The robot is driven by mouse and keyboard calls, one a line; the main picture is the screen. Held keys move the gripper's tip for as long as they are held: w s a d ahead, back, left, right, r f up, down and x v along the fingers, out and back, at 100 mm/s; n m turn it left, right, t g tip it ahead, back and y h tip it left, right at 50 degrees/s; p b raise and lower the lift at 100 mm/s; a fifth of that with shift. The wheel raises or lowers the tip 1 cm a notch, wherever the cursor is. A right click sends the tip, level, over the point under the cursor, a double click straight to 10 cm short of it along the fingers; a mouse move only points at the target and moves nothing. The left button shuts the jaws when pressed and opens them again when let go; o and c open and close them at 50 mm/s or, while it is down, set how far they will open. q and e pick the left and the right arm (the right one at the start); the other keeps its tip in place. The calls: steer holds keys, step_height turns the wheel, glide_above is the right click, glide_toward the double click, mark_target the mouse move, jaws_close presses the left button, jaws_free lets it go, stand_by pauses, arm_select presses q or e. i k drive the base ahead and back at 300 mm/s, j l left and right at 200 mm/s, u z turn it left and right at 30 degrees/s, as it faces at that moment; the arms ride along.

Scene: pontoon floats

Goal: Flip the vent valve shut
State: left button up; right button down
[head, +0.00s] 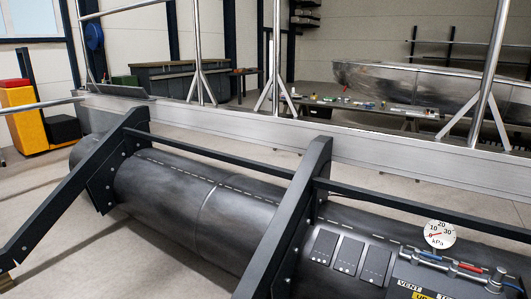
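A dark valve panel (402,271) sits on top of the black pontoon float (230,217) at the lower right. Its label VENT (410,287) shows near the bottom edge. A metal pipe with a blue part (431,257) and a red part (470,267) runs along the panel's top. A grey fitting (497,279) stands at the pipe's right end. I cannot tell which part is the vent valve's handle or how it is set; the panel's lower part is cut off by the picture's edge. Neither of my grippers is in view.
A white kPa gauge (440,234) stands behind the panel. Black angled brackets (290,222) and a long black rail (225,157) cross the float. A grey metal beam (385,154) with upright posts runs behind. A low table (368,109) with small items stands farther back.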

mark_target(417, 251)
steer(key=z, duration=1.3)
